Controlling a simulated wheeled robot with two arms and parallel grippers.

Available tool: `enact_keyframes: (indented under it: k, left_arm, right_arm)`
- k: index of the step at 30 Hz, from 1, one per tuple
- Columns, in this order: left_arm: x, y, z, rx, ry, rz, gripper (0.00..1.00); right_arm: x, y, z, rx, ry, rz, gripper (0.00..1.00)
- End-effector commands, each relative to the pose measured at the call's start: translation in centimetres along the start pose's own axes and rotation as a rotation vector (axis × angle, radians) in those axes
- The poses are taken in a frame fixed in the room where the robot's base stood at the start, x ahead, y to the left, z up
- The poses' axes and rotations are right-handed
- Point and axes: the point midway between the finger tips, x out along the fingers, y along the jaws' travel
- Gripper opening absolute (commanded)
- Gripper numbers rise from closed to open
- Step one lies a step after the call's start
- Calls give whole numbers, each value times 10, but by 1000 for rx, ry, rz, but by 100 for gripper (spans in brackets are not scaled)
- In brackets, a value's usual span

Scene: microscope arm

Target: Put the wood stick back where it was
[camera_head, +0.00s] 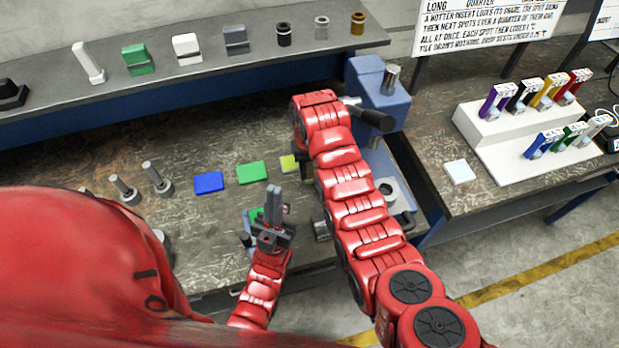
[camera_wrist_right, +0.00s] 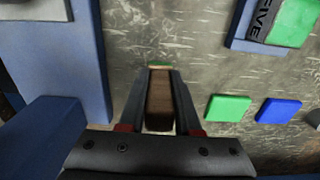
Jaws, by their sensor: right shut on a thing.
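The wood stick (camera_wrist_right: 160,100) is a brown bar between the two fingers of my right gripper (camera_wrist_right: 162,100) in the right wrist view. The right gripper is shut on it, over the worn bench top. A green patch shows just beyond the stick's far end; I cannot tell whether they touch. In the head view the right gripper (camera_head: 303,166) is mostly hidden by my red right arm, beside a yellow-green tile (camera_head: 288,163), and I cannot make out the stick. My left gripper (camera_head: 272,206) points up near the bench front, its fingers close together and empty.
A green tile (camera_head: 252,172) and a blue tile (camera_head: 209,183) lie on the bench. A blue machine (camera_head: 378,95) stands close to my right arm. Metal posts (camera_head: 157,178) stand at the left. A back shelf (camera_head: 60,105) holds several small parts.

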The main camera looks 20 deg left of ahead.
Motion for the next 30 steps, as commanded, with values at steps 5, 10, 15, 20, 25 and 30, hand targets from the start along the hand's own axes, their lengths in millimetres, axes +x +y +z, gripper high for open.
enact_keyframes:
  k: [5,10,15,20,25,30]
  left_arm:
    - [11,-1,-2,0,0,0,0]
    - [17,-1,-3,0,0,0,0]
    - [16,-1,-3,0,0,0,0]
    - [13,-1,-2,0,0,0,0]
    - [14,-1,-2,0,0,0,0]
    - [14,-1,-2,0,0,0,0]
  right_arm:
    - [15,0,1,-1,-4,0,0]
    - [33,0,1,-1,-3,0,0]
    - [36,0,0,-1,1,0,0]
    - [39,0,1,0,0,0,0]
    - [38,0,1,-1,0,0,57]
    - [38,0,1,-1,0,0,62]
